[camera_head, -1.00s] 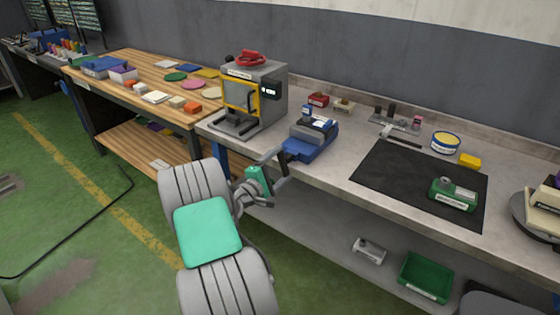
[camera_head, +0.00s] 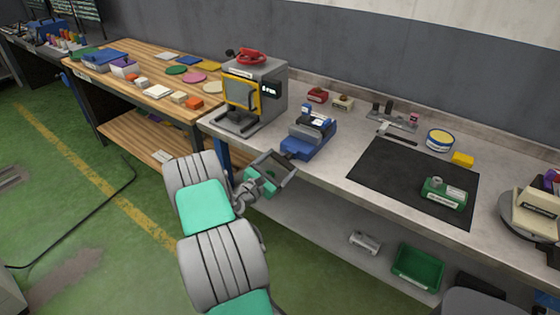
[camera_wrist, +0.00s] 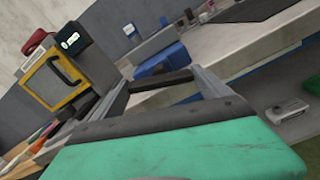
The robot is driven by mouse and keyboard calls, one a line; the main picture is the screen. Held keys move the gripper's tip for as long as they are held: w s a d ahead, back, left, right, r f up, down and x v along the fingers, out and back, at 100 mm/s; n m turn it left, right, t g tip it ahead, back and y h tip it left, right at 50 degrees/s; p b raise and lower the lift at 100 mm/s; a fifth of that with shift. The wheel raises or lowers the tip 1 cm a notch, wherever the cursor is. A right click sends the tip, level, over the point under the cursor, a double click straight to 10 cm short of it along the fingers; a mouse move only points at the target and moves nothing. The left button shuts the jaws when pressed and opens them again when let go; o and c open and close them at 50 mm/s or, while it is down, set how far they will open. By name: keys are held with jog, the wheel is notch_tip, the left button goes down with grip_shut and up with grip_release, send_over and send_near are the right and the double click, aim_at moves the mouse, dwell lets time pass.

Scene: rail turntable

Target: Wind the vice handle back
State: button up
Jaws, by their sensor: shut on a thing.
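The blue vice (camera_head: 310,138) stands at the front edge of the grey bench, with a grey and dark upper part. It also shows in the wrist view (camera_wrist: 163,60), beyond the fingers. My gripper (camera_head: 283,160) is in front of the vice, just off the bench edge, with its two fingers apart. In the wrist view a dark bar, the vice handle (camera_wrist: 160,80), lies crosswise between the fingertips, and my gripper is shut on it. Where the handle joins the vice is hard to make out.
A grey machine with a yellow-framed window (camera_head: 242,92) stands left of the vice. A black mat (camera_head: 385,175) with a green block (camera_head: 443,195) lies to the right. The lower shelf holds a green bin (camera_head: 418,266). Floor in front is open.

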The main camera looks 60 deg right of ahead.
jog(key=shift+n+p, duration=0.4)
jog(key=shift+n, duration=0.7)
jog(key=o, duration=1.2)
jog(key=shift+c, duration=0.2)
jog(key=shift+a, duration=0.1)
jog(key=w+a+b, duration=0.1)
jog(key=a+b, duration=0.2)
jog(key=a, duration=0.4)
jog(key=shift+a+b, duration=0.3)
jog(key=shift+b, duration=0.1)
